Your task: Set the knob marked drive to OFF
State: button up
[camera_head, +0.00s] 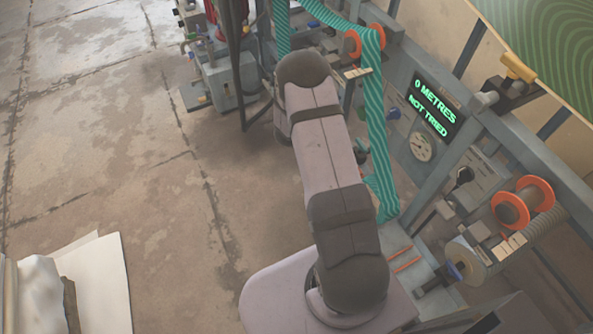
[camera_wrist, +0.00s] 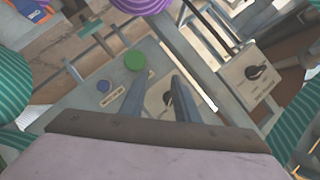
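In the wrist view my gripper (camera_wrist: 160,82) shows two grey fingers, apart, with nothing seen held between them. Beyond them is a grey panel with a dark knob (camera_wrist: 167,98), partly hidden by the right finger. A second black knob (camera_wrist: 258,72) sits on a pale box to the right, clear of the fingers. The labels are too small to read, so I cannot tell which knob is marked drive. In the head view a black knob (camera_head: 463,176) shows on the machine's panel; my gripper is hidden behind my arm there.
Teal striped web (camera_head: 375,110) runs down beside my arm. A display (camera_head: 435,105) reads "0 METRES NOT TRIED", above a dial gauge (camera_head: 420,147). Floor at left is mostly clear.

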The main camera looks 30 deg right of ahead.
jog(key=s+a+f+n+g+y, duration=0.1)
jog(key=s+a+f+n+y, duration=0.2)
jog(key=a+f+n+y, duration=0.2)
jog(key=s+a+f+n+g+y, duration=0.1)
jog(key=s+a+f+n+y, duration=0.2)
jog(key=a+f, duration=0.7)
jog(key=shift+s+a+n+y, duration=0.4)
jog(key=shift+a+n+y, duration=0.6)
jog(key=shift+a, duration=0.1)
jog(key=shift+f, duration=0.1)
